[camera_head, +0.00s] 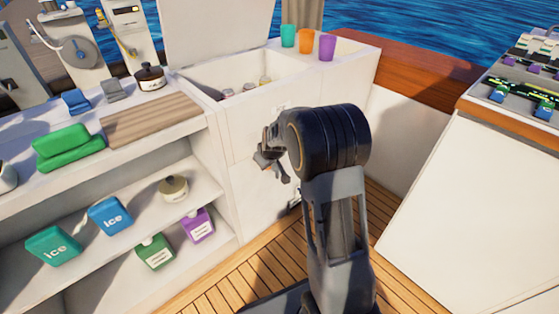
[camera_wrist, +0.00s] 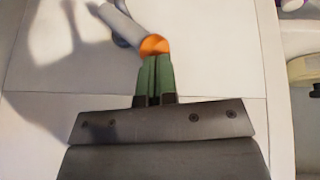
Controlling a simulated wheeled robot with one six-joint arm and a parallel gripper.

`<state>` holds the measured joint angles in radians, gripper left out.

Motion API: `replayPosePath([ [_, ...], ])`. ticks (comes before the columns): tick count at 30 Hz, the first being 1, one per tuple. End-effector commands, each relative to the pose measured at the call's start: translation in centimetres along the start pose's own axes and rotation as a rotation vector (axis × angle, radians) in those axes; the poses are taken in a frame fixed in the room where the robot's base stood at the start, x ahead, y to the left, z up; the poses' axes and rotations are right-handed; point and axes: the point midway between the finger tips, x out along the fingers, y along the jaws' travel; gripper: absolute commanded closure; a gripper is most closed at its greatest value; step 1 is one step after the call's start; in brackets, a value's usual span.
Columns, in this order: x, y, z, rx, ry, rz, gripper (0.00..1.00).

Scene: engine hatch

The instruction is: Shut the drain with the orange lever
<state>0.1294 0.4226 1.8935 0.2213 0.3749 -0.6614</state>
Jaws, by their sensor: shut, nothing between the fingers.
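The lever shows in the wrist view as a grey rod with an orange end (camera_wrist: 155,45), set against a white panel. My gripper (camera_wrist: 157,62) is shut, its green fingers together with nothing between them. The fingertips are at the orange end in the picture; I cannot tell whether they touch it. In the head view my gripper (camera_head: 284,178) is in front of the white cabinet face below the open-lidded box, and the lever cannot be made out clearly there. The drain outlet itself is not clearly seen.
The white cabinet shelves (camera_head: 150,205) to the left hold ice packs, boxes and a pot. Three cups (camera_head: 306,41) stand on the box top. A white console (camera_head: 475,200) stands at the right.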

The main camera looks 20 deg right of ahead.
Motion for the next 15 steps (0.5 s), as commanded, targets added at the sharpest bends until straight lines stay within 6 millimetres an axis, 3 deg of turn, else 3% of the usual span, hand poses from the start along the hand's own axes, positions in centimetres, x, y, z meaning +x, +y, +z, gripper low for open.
replayPosePath([
  [6,1.7,-2.4,-0.1,-0.014,0.001,-0.008,1.0],
  [15,3.5,-4.1,0.7,-0.012,0.002,-0.008,1.0],
])
